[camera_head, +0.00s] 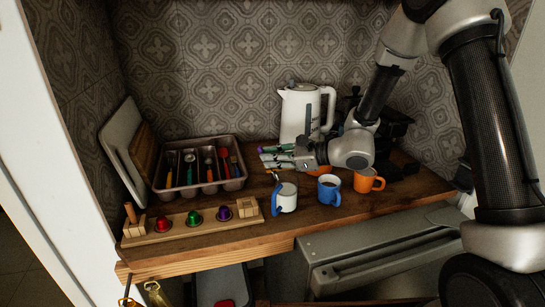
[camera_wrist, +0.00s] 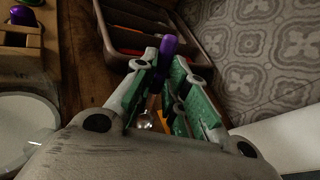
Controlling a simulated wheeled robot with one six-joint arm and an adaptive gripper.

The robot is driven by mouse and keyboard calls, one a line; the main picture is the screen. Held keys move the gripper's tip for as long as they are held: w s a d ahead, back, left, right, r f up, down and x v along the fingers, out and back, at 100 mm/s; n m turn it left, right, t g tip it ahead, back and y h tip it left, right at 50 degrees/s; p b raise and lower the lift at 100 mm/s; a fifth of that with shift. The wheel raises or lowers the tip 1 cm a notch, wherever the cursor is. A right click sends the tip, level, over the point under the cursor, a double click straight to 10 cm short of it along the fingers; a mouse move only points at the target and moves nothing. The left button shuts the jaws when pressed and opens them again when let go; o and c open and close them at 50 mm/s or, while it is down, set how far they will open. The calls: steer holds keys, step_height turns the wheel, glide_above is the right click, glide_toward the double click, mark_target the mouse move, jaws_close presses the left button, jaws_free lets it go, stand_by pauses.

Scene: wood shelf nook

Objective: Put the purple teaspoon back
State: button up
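The purple teaspoon (camera_wrist: 168,46) is between my gripper's green-padded fingers in the wrist view. Its purple handle sticks out past the fingertips and its metal bowl (camera_wrist: 145,121) lies back towards the palm. My gripper (camera_head: 267,157) points left above the counter in the head view, and the purple handle end (camera_head: 260,149) shows at its tips. The fingers close in on the handle from both sides. The cutlery tray (camera_head: 203,190) stands left of my gripper, with several coloured utensils in its compartments. Its near end (camera_wrist: 112,52) shows beyond the fingertips in the wrist view.
A white mug (camera_head: 287,196), a blue mug (camera_head: 329,189) and an orange mug (camera_head: 366,180) stand along the front. A white kettle (camera_head: 300,112) is behind my gripper. A wooden holder (camera_head: 183,233) with coloured pods lies in front of the tray. Boards (camera_head: 122,150) lean at left.

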steer(key=o, duration=0.4)
steer(key=shift+o, duration=0.2)
steer(key=shift+d+r, duration=0.15)
steer(key=shift+r, duration=0.05)
steer(key=v, duration=1.2)
steer(key=s+d+r+n+g+h, duration=0.2)
steer(key=s+d+n+h, duration=0.15)
steer(key=s+n, duration=0.35)
steer(key=s+d+r+n+g+h, duration=0.25)
steer(key=s+d+n, duration=0.2)
steer(key=s, duration=0.55)
steer(key=s+d+r+n+t+h, duration=0.1)
steer(key=s+d+r+n+h, duration=0.2)
steer(key=d, duration=0.5)
steer(key=s+d+r+n+t+h, duration=0.2)
steer(key=s+d+r+n+h, duration=0.1)
steer(key=d, duration=0.6)
steer(key=shift+d+r+n+h, duration=0.2)
steer(key=shift+d+n+h, duration=0.15)
steer(key=shift+n+h, duration=0.45)
